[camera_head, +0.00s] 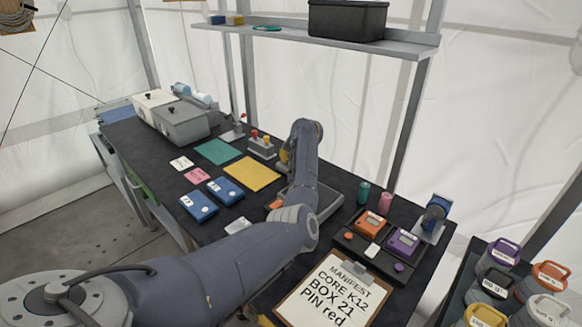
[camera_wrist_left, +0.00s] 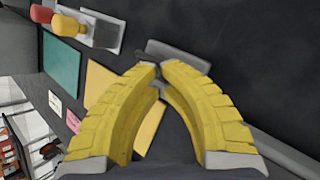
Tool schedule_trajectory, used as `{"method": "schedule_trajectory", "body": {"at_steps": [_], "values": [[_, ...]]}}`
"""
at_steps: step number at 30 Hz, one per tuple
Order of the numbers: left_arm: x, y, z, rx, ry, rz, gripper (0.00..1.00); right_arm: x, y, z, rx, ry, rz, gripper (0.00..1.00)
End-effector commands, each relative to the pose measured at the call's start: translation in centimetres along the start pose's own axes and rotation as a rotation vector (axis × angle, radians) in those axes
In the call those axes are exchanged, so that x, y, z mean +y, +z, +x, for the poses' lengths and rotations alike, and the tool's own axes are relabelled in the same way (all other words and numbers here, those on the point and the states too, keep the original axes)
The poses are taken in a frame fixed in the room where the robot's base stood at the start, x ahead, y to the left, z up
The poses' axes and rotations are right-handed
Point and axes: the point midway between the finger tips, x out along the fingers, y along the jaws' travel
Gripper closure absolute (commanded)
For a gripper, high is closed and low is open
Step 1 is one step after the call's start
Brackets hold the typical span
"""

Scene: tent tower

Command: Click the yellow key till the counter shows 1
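A small grey box with a red and a yellow knob-like key (camera_head: 266,139) stands near the back of the dark table. In the left wrist view the yellow key (camera_wrist_left: 68,26) is at the top left, beside the red one. My left gripper (camera_head: 286,156) is just right of this box, partly hidden behind its own arm. In the left wrist view its yellow fingers (camera_wrist_left: 159,68) meet or nearly meet at the tips, with nothing between them. They are apart from the yellow key. I cannot make out a counter reading.
Green (camera_head: 214,151) and yellow (camera_head: 251,173) sheets and blue boxes (camera_head: 198,206) lie left of my arm. A manifest clipboard (camera_head: 333,293) and orange (camera_head: 371,224) and purple (camera_head: 402,243) devices are at right. A shelf (camera_head: 310,37) crosses above the back edge.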

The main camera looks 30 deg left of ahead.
Motion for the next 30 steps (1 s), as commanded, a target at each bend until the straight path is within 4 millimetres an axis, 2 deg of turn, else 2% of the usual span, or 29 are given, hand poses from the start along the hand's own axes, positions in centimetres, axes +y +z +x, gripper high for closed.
{"method": "schedule_trajectory", "body": {"at_steps": [14,30], "values": [[-0.1,-0.2,0.1,0.004,-0.001,0.000,1.00,0.0,0.0,0.0,0.000,0.000,0.000,0.62],[0.8,0.7,-1.4,0.002,-0.001,-0.001,1.00,0.0,0.0,0.0,0.000,0.000,0.000,0.62]]}}
